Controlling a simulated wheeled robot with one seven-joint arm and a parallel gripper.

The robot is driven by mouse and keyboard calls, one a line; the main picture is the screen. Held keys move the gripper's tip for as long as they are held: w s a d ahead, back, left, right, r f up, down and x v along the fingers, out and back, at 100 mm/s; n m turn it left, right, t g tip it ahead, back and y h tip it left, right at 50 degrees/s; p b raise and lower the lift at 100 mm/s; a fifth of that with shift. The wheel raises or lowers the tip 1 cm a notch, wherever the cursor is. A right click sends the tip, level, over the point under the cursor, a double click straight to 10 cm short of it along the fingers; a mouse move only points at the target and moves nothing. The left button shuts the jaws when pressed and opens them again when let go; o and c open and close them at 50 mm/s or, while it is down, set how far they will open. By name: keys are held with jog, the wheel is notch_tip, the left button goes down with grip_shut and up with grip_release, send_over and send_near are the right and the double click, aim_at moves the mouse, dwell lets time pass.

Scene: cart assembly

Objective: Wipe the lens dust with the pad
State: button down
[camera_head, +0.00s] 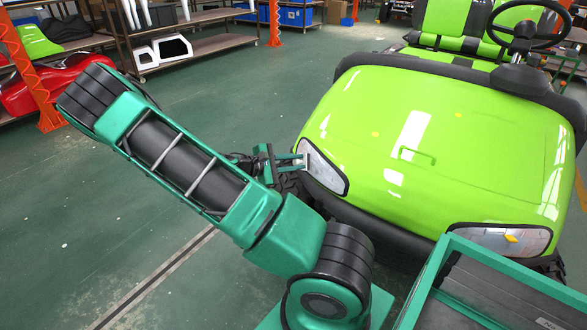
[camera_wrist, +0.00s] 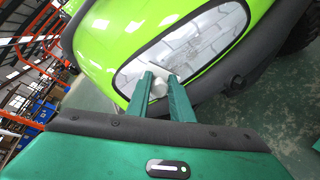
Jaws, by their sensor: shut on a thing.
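The green cart's headlight lens (camera_head: 324,174) is on the left of its front. It fills the upper middle of the wrist view (camera_wrist: 190,45), with grey-white mottling; I cannot tell dust from reflections there. My gripper (camera_head: 292,161) is beside this lens, and its two green fingers (camera_wrist: 162,88) point at the lens's lower edge. They are shut on a small white pad (camera_wrist: 160,87). The pad overlaps the lens edge in the wrist view; I cannot tell whether it touches. The head view hardly shows the pad.
The cart's green hood (camera_head: 430,130) rises behind the lens, with a dark bumper (camera_wrist: 235,70) around its front. A second headlight (camera_head: 500,239) is at the right. A green-framed trolley (camera_head: 470,262) stands at the front right. The floor at left is open; shelves (camera_head: 195,47) stand behind.

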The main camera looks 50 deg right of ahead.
jog(key=shift+w+d, duration=0.2)
jog(key=shift+d, duration=0.05)
jog(key=shift+a, duration=0.1)
jog(key=shift+w+a+r, duration=0.1)
jog(key=shift+w+a, duration=0.05)
jog(key=shift+a, duration=0.1)
jog(key=shift+v, duration=2.7)
jog(key=shift+w+a, duration=0.1)
jog(key=v, duration=0.2)
jog(key=shift+w+a+r, duration=0.1)
jog(key=shift+a, duration=0.25)
